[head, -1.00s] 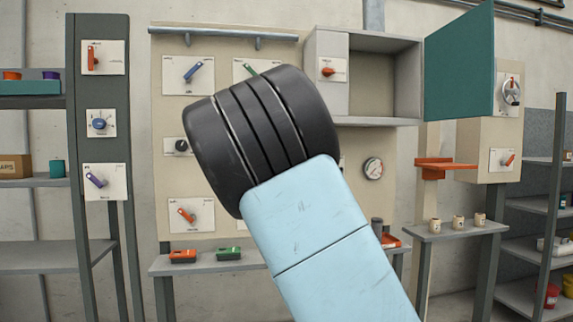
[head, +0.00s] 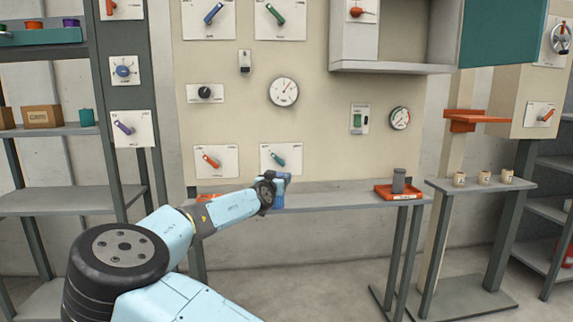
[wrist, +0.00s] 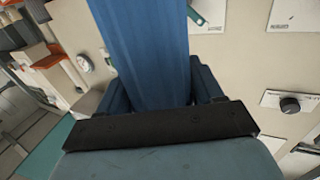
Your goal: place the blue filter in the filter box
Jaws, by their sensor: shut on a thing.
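My gripper (head: 276,190) is at the end of the outstretched arm, just in front of the shelf's edge in the head view. In the wrist view my gripper (wrist: 163,88) is shut on the blue filter (wrist: 145,45), a long blue piece between the two fingers that runs out of the top of the picture. An open grey cabinet (head: 390,68) with a teal door (head: 503,32) is on the wall at upper right. I cannot tell whether it is the filter box.
A narrow grey shelf (head: 335,197) runs below the wall panel. On its right end is a red tray (head: 384,193) with a grey cylinder (head: 399,180). A small stand (head: 455,186) with three cups is further right. Dials and switches cover the panel.

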